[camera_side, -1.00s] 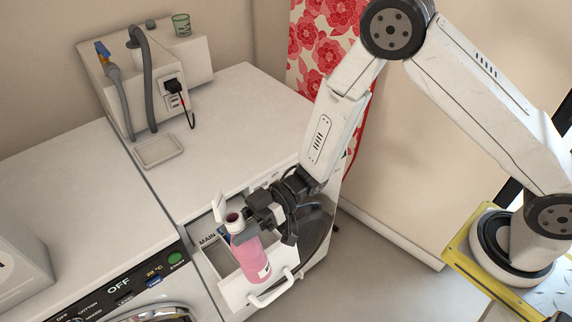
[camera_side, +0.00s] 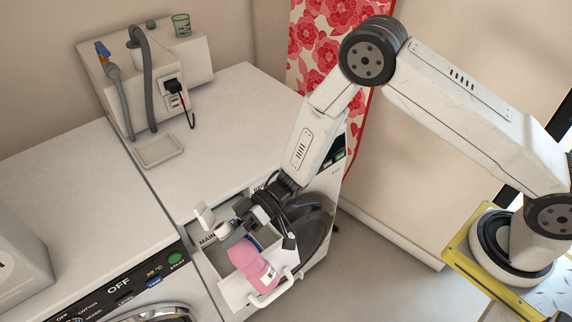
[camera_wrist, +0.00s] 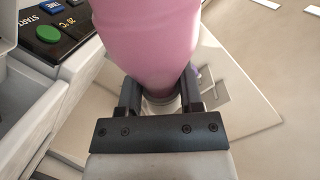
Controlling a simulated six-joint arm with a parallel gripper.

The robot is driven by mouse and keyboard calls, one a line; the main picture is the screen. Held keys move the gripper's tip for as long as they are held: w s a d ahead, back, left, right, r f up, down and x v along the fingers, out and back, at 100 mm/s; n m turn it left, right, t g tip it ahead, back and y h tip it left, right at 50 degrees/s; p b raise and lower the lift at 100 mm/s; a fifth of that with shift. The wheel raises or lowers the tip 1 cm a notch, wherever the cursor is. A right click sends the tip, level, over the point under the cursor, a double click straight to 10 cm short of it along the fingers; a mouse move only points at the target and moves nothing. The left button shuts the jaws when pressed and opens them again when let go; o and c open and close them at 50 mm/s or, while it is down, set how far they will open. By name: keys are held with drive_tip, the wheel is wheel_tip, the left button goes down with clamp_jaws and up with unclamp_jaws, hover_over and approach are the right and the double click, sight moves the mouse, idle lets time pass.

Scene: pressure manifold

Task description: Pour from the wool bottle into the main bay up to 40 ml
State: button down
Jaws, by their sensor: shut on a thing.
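The pink bottle (camera_side: 256,268) is tilted over the open drawer (camera_side: 234,292), with its neck end toward the upper left near the MAIN label (camera_side: 207,240). It also fills the upper middle of the wrist view (camera_wrist: 145,40). My gripper (camera_side: 263,226) is shut on the bottle near its neck; in the wrist view the jaws (camera_wrist: 160,98) close around its narrow end. The main bay (camera_side: 216,259) shows only partly, left of the bottle. The bottle's mouth and any stream are not clear, and the fill level cannot be read.
A washer panel (camera_side: 120,287) with a green start button lies left of the drawer. The white top (camera_side: 220,130) is mostly clear.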

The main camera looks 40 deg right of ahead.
drive_tip(key=shift+f, duration=0.25)
drive_tip(key=shift+f+m+g+h+p, duration=0.4)
drive_tip(key=shift+f+m+g+p, duration=0.1)
drive_tip(key=shift+f+m, duration=1)
idle(3.3)
drive_tip(key=shift+m+p, duration=0.4)
drive_tip(key=shift+m, duration=0.5)
idle(2.0)
